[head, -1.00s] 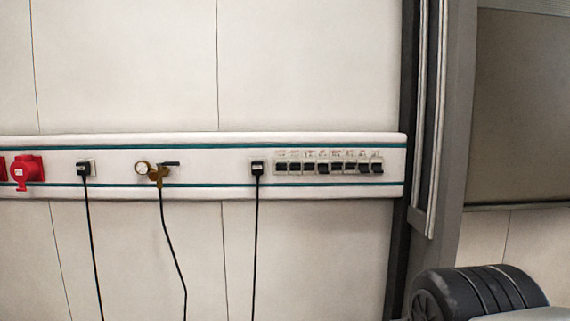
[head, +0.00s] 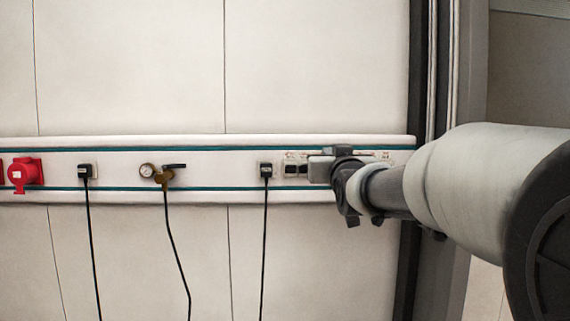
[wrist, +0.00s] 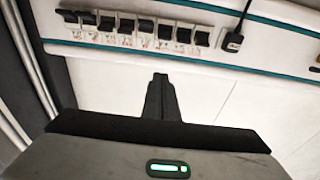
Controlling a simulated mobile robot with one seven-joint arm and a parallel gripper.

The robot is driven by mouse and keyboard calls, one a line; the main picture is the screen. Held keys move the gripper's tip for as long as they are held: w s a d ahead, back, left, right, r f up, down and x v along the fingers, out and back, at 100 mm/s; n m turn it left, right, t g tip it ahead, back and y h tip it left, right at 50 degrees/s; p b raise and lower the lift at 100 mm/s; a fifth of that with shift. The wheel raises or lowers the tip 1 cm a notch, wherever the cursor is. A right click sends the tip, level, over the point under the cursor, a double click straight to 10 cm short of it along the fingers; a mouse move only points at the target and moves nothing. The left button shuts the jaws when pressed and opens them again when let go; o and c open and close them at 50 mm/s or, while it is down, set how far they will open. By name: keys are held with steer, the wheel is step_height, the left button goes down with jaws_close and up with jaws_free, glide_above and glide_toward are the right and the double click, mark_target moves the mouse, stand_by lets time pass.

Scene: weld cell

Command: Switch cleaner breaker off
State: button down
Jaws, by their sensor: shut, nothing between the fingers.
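A row of several black breaker switches (wrist: 126,25) sits on the white wall rail, each with a small label too small to read. I cannot tell which one is the cleaner breaker. In the wrist view the row runs across the top, labels below the switches. In the head view two breakers (head: 297,170) show at the left end of the row; my arm hides most of the others. My gripper (wrist: 160,80) is shut and empty. Its fingertips appear just below the labels in the wrist view, with no visible contact with a switch. The head view hides the fingertips.
A black plug with a cable (head: 266,170) sits just left of the breakers. Further left are a gauge with a brass valve (head: 158,173), another plug (head: 85,171) and a red socket (head: 24,173). A dark upright frame (head: 422,80) stands right of the rail.

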steer(key=w+p, duration=0.1)
steer(key=w, duration=0.2)
steer(key=w+r+p, duration=0.1)
steer(key=w, duration=0.2)
steer(key=w+p, duration=0.1)
steer(key=w, duration=0.2)
steer(key=shift+w+r, duration=0.1)
steer(key=shift+r, duration=0.05)
step_height(320, 180, down, 3)
steer(key=shift+r+p, duration=0.15)
steer(key=shift+p, duration=0.2)
steer(key=shift+f, duration=0.7)
steer(key=shift+f, duration=0.1)
steer(key=b, duration=0.3)
steer(key=shift+s+f+t, duration=0.2)
steer(key=shift+t, duration=0.1)
